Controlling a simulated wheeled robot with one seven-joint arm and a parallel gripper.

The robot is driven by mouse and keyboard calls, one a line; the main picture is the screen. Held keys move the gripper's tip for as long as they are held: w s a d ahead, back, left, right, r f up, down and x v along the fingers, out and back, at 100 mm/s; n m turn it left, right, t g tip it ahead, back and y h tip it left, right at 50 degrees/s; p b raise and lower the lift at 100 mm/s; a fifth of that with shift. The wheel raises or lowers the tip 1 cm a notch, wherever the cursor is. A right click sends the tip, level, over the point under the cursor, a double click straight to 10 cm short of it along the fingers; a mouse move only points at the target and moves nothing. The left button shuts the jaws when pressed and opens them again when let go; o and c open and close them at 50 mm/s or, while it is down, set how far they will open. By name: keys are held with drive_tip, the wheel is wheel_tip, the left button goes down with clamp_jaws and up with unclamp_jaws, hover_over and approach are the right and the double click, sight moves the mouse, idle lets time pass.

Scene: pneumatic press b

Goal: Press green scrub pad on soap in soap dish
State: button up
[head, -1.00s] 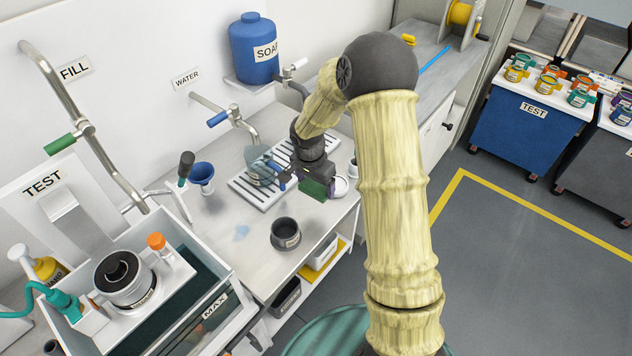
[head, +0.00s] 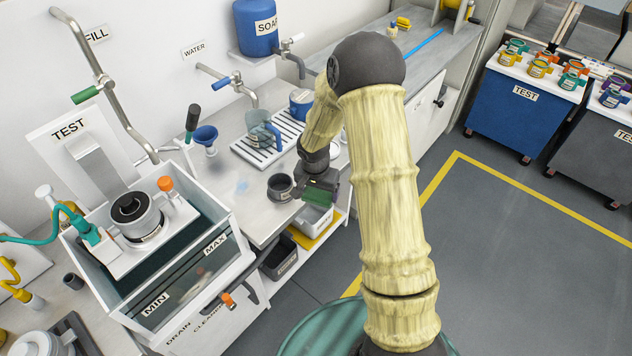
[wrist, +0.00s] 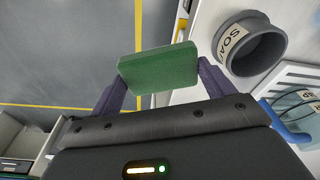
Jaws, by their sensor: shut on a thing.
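My gripper (head: 318,192) is shut on the green scrub pad (wrist: 158,70), which is held flat between the two fingertips in the wrist view. In the head view the pad (head: 316,199) shows dark green below the gripper, near the front edge of the counter. The soap dish (head: 279,188), a dark grey round bowl, stands on the counter just left of my gripper. In the wrist view the soap dish (wrist: 252,48) is at the upper right with a SOAP label, apart from the pad. I cannot make out the soap inside it.
A slatted drain tray (head: 245,152) with a clear jug (head: 262,135) and a blue cup (head: 301,103) lies behind the dish. A blue funnel (head: 206,136) is at the left. The test tank (head: 215,243) stands farther left. Bins sit on a shelf below the counter.

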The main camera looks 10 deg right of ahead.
drive_tip(key=s+f+n+y, duration=0.1)
drive_tip(key=s+f+n, duration=0.4)
drive_tip(key=f, duration=0.4)
drive_tip(key=shift+s+f+n, duration=0.15)
drive_tip(key=shift+f+n, duration=0.05)
drive_tip(key=shift+n, duration=0.7)
